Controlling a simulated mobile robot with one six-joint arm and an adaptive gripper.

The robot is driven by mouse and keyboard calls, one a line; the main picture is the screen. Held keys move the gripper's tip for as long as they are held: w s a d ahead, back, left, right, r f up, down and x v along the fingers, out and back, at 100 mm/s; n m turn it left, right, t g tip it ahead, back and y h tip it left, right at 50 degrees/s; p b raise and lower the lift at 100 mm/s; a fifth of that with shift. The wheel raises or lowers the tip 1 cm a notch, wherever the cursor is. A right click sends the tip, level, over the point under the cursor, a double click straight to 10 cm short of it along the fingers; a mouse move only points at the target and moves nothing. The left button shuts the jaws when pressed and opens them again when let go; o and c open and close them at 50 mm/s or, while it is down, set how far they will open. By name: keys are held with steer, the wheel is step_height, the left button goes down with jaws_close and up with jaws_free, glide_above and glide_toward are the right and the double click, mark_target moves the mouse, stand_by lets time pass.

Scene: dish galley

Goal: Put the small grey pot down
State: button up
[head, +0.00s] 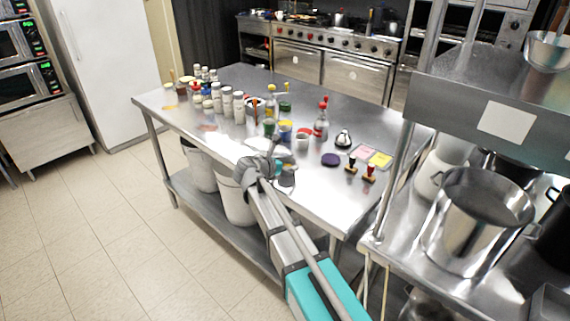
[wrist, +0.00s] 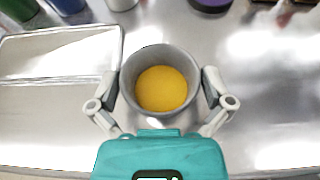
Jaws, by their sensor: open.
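The small grey pot (wrist: 160,57) stands upright in the middle of the wrist view, seen from above, with yellow contents (wrist: 161,89) inside. My gripper (wrist: 161,80) is open, with one finger on each side of the pot, close to its wall. I cannot tell whether the fingers touch it. The pot appears to be on or just above the steel table (head: 225,145). In the head view my gripper (head: 284,172) is at the table's near edge, and my wrist largely hides the pot.
A metal tray (wrist: 55,75) lies left of the pot. A purple disc (head: 331,159), two stamps (head: 369,174) and a bell (head: 343,139) are to the right. Several bottles and jars (head: 225,100) stand farther back. A shelf with a large steel pot (head: 470,225) stands at right.

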steer(key=shift+r, duration=0.1)
steer(key=shift+r, duration=0.15)
steer(key=p+v, duration=0.5)
steer(key=v, duration=0.7)
steer(key=shift+a, duration=0.1)
stand_by(1.5)
